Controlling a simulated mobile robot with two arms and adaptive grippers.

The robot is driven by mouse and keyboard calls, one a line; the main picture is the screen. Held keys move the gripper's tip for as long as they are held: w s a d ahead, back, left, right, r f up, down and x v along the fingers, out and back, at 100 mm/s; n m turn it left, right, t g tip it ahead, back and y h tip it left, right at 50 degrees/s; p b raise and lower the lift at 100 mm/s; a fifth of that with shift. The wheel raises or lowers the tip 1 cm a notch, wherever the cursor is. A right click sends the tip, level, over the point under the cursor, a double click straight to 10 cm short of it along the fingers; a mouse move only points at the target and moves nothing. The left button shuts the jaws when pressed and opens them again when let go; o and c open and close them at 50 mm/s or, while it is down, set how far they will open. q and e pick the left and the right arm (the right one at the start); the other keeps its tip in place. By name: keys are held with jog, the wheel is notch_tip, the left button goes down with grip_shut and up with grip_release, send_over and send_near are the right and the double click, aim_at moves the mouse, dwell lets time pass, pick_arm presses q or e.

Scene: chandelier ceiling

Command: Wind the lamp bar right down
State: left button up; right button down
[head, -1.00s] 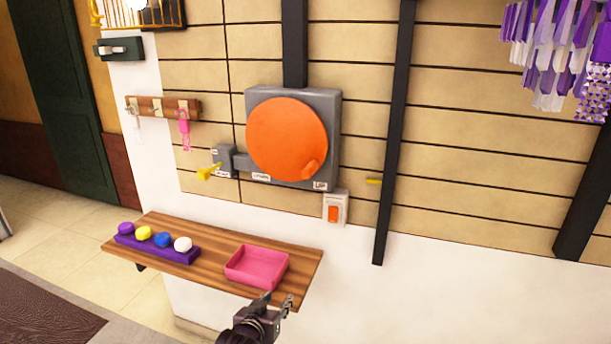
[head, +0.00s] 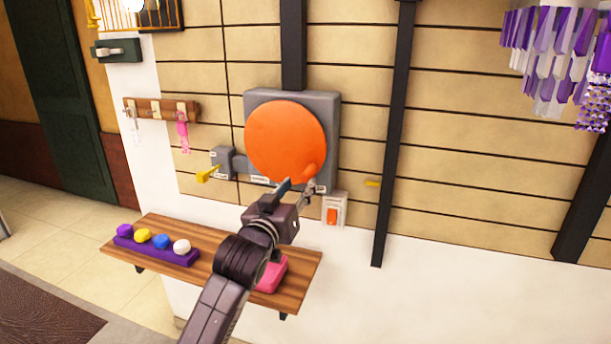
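A round orange wheel (head: 284,138) is mounted on a grey wall box (head: 333,105), with an orange knob (head: 309,171) at its lower right. My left gripper (head: 299,187) is open, its fingertips just below the knob; I cannot tell if they touch it. A yellow-handled lever (head: 207,175) sticks out from a small grey block left of the wheel. Small white labels sit along the box's lower edge, too small to read surely. Rows of purple and white pendants (head: 552,50) hang at the upper right; the bar bearing them is not clearly seen. My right gripper is out of view.
Below is a wooden shelf (head: 215,232) with a purple rack (head: 156,250) of coloured knobs and a pink tray (head: 274,277), mostly hidden by my arm. A switch with an orange rocker (head: 333,213) and a yellow peg (head: 372,183) are right of the box. Dark vertical rails cross the wall.

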aim_at(304, 178)
pick_arm(q)
jog(key=shift+p+x, duration=0.6)
jog(key=shift+x, duration=2.6)
jog(key=shift+c, duration=0.7)
grip_shut()
